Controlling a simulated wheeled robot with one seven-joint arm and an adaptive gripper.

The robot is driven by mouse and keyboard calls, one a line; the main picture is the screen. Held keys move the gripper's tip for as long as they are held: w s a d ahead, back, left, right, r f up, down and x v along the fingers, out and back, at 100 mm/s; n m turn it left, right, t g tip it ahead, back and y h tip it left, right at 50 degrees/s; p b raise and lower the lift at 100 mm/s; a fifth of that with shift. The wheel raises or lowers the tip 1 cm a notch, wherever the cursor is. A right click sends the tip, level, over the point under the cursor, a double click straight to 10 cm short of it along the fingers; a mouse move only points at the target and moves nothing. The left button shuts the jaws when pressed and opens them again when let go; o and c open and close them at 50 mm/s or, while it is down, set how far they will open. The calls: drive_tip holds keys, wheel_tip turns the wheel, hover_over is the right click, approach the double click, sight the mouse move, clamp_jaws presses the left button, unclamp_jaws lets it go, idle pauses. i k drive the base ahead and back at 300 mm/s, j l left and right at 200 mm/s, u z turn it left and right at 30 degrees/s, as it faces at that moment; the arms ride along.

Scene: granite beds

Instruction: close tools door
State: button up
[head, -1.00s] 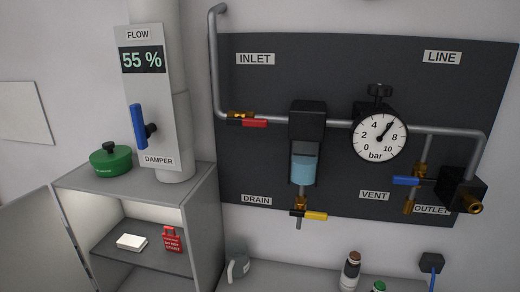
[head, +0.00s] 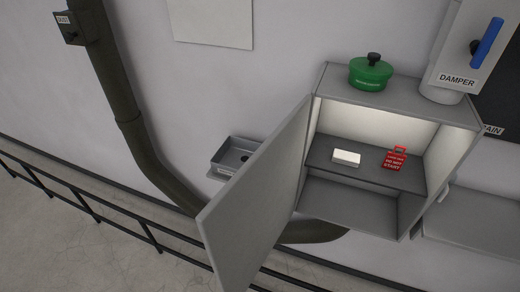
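The grey tools door (head: 258,205) stands wide open in the head view, swung out to the left of its cabinet (head: 462,135). The door hangs from the cabinet's left side and its plain face reaches toward the lower middle of the picture. No handle shows on the part of the door I see. The lit inside of the cabinet is open to view, with a white box (head: 346,158) and a red "do not start" tag (head: 395,159) on the shelf. My gripper is not in the picture.
A green pot-like item (head: 370,74) sits on the cabinet top. The damper panel with a blue lever (head: 487,42) is at upper right. A small grey tray (head: 236,153) is on the wall behind the door. A dark pipe (head: 122,110) and a black railing (head: 105,200) run on the left.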

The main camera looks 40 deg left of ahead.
sight(239, 229)
drive_tip(key=k+j, duration=0.15)
drive_tip(key=j, duration=0.2)
drive_tip(key=k+j, duration=0.15)
drive_tip(key=j, duration=0.25)
drive_tip(key=k+j, duration=0.15)
drive_tip(key=j, duration=0.2)
drive_tip(key=k+j, duration=0.15)
drive_tip(key=j, duration=0.25)
drive_tip(key=k+j, duration=0.15)
drive_tip(key=j, duration=0.2)
drive_tip(key=k+j, duration=0.15)
drive_tip(key=j, duration=0.2)
drive_tip(key=k+j+u, duration=0.1)
drive_tip(key=j+u, duration=0.15)
drive_tip(key=u, duration=0.2)
